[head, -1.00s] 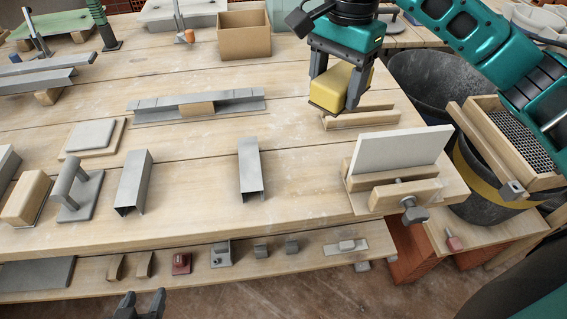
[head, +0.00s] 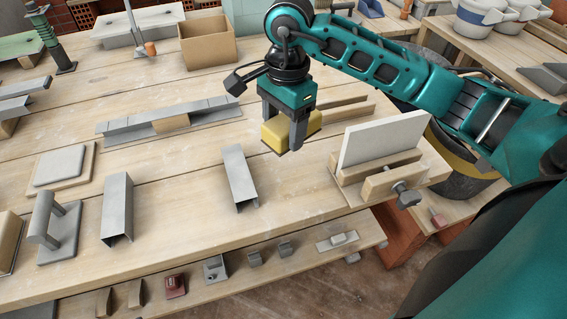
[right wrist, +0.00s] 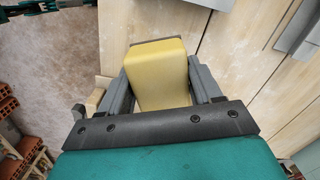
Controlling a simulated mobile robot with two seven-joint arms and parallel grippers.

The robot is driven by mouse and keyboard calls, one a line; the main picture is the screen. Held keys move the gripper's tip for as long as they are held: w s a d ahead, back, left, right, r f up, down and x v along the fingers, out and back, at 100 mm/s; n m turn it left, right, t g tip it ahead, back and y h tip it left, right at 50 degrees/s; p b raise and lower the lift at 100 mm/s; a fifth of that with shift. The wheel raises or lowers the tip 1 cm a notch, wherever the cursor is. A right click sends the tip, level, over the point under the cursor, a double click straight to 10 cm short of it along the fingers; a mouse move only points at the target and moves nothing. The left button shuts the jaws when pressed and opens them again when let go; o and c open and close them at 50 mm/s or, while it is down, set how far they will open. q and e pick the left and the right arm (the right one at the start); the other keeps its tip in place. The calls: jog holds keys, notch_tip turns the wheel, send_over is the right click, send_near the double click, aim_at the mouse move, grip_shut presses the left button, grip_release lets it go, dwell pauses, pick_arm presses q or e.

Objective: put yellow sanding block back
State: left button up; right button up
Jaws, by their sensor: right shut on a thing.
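The yellow sanding block (head: 277,132) is in my right gripper (head: 287,140), above the workbench, left of the white board in the wooden clamp. It has a grey-brown base edge. In the right wrist view, the yellow block (right wrist: 158,75) sits between the two grey fingers of the right gripper (right wrist: 160,85), which are shut on its sides. Below it in the head view the bench top (head: 300,180) is bare. My left gripper is not seen in the head view now.
A white board (head: 382,138) stands in a wooden clamp (head: 385,180) at the bench's right edge. A grey channel piece (head: 239,178) stands to the left. Wooden strips (head: 345,112) lie behind the gripper. A lower shelf (head: 225,283) holds several small pieces. A cardboard box (head: 208,43) stands at the back.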

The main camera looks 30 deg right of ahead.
aim_at(283, 175)
notch_tip(283, 175, down, 10)
jog(key=shift+f, duration=0.15)
dwell(0.3)
jog(key=shift+f+b, duration=0.1)
jog(key=shift+b, duration=0.2)
jog(key=shift+f, duration=0.15)
jog(key=o, duration=1.1)
jog(key=shift+r, duration=0.55)
jog(key=r, duration=1.1)
jog(key=shift+d+r+p, duration=0.2)
jog(key=shift+d+p, duration=0.1)
